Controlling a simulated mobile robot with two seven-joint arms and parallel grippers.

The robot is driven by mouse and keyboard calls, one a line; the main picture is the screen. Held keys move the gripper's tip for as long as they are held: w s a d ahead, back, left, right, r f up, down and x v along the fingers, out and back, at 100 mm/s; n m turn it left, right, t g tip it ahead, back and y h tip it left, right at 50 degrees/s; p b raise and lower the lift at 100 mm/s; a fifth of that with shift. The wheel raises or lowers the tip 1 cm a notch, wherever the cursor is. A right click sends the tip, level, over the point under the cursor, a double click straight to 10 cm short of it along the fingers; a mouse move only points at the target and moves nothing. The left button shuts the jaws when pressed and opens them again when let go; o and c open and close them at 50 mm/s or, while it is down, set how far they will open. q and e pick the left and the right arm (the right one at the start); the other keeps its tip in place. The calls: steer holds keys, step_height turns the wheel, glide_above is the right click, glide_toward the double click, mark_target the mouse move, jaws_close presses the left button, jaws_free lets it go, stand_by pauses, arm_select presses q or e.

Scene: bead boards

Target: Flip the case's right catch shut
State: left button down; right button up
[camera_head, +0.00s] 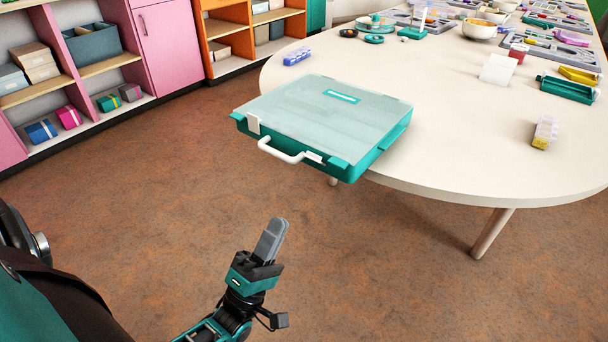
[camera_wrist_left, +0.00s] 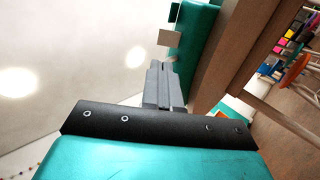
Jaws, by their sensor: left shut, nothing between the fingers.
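The case (camera_head: 330,110) is flat and teal with a clear, pale lid, at the near left end of the table. Its white handle (camera_head: 281,151) juts from the front edge. My left gripper (camera_head: 273,230) is shut and empty, pointing up, in front of and apart from the case.
Shelves (camera_head: 75,60) stand at the back left. The floor before the case is clear.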

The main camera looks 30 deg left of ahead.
arm_select(q)
glide_toward(308, 155)
steer(key=s+d+x, duration=0.1)
steer(key=x, duration=0.4)
steer(key=shift+x, duration=1.05)
arm_select(e)
steer(key=shift+s+d+f, duration=0.1)
steer(key=shift+d+f, duration=0.1)
steer(key=shift+d, duration=0.05)
